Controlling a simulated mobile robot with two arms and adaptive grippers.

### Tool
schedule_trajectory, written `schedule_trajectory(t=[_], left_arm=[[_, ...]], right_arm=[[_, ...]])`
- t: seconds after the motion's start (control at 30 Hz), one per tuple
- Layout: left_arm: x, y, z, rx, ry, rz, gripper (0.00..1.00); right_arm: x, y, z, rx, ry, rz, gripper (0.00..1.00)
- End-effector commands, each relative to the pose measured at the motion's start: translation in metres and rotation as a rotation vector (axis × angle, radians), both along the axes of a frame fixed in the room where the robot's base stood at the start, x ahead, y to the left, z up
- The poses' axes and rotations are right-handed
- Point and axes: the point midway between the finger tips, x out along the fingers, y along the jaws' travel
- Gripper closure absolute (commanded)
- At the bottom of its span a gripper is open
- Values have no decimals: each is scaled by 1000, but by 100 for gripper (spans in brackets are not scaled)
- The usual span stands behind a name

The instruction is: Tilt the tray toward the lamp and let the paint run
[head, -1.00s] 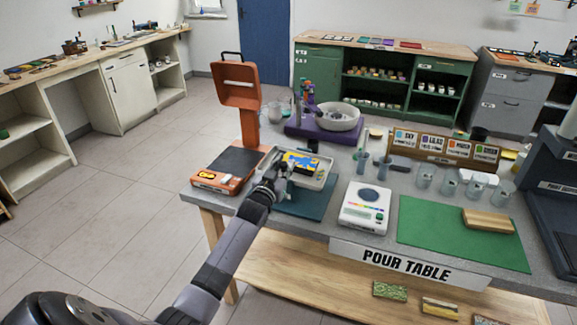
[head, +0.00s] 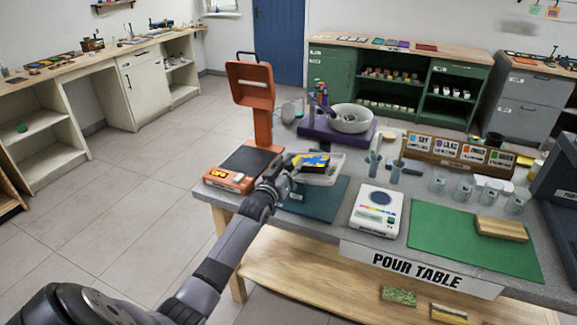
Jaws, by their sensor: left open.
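A shallow pale tray (head: 331,176) sits on the teal mat (head: 322,202) on the pour table. A small panel with yellow, blue and black paint (head: 312,162) lies in it. The panel looks slightly tilted, but I cannot tell exactly how. My left gripper (head: 281,180) is at the tray's near left side, open; its fingers are small and partly merge with the tray edge, so contact is unclear. The orange lamp (head: 251,85) stands to the left, its head on a post above a base with a dark pad (head: 247,160). My right gripper is out of view.
A white scale (head: 377,211) and a green mat (head: 462,238) with a wooden block (head: 502,229) are to the right. A purple stand with a white bowl (head: 351,118) is behind the tray. Clear cups (head: 466,187) stand farther right.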

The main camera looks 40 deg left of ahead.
Motion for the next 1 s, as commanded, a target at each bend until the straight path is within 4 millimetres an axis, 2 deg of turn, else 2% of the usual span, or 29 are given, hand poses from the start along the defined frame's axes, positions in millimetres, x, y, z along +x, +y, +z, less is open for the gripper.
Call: schedule_trajectory(t=[0.23,0.37,0.8,1.0], left_arm=[[-2,-1,0,0,0,-1,56],[-13,-4,-1,0,0,-2,56],[-96,-23,-1,1,1,0,56],[-114,-28,0,0,1,0,56]], right_arm=[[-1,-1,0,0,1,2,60],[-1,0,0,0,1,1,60],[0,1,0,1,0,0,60],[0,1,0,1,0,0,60]])
